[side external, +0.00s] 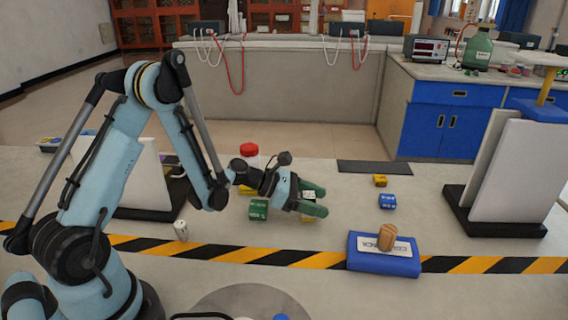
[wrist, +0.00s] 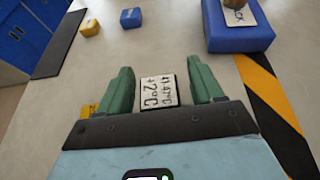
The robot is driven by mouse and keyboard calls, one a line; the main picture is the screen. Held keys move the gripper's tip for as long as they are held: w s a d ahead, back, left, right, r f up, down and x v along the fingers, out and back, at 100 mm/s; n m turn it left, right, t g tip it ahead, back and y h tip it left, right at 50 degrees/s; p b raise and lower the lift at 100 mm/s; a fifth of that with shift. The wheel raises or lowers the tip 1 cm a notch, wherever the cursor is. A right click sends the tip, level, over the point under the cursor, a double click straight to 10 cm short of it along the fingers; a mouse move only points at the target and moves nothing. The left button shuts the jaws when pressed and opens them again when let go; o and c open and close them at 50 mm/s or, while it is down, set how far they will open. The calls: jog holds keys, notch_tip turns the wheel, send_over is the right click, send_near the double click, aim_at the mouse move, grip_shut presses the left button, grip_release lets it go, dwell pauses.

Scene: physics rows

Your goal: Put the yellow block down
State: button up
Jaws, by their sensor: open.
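My gripper (side external: 312,201) has green fingers and is low over the table, pointing right. In the wrist view my gripper (wrist: 163,85) is open, with a narrow gap on each side of a block with a white, lettered face (wrist: 159,91). In the side view this white face (side external: 308,194) shows between the fingers. A bit of yellow (side external: 308,218) shows under the near finger; the rest is hidden, and I cannot tell for certain that it is the same block. Another yellow block (side external: 380,181) stands apart to the right, also in the wrist view (wrist: 89,27).
A blue block (side external: 387,202) stands near the separate yellow one. A blue box (side external: 384,262) with a wooden piece (side external: 387,237) on it is at front right. A green block (side external: 258,209) and a red-lidded jar (side external: 249,155) are beside my gripper. Table right of the fingers is clear.

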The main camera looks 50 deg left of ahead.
jog(key=r+v, duration=0.1)
jog(key=v, duration=1)
jog(key=s+d+r+m+g+y, duration=0.1)
jog(key=s+d+r+m+y, duration=0.2)
jog(key=m, duration=1)
jog(key=s+d+r+m+g+y, duration=0.1)
jog(key=s+d+r+m+y, duration=0.2)
jog(key=m, duration=1.1)
jog(key=s+y, duration=0.3)
jog(key=s, duration=0.1)
jog(key=shift+d+m+g, duration=0.2)
jog(key=shift+m+g, duration=0.1)
jog(key=shift+g, duration=0.1)
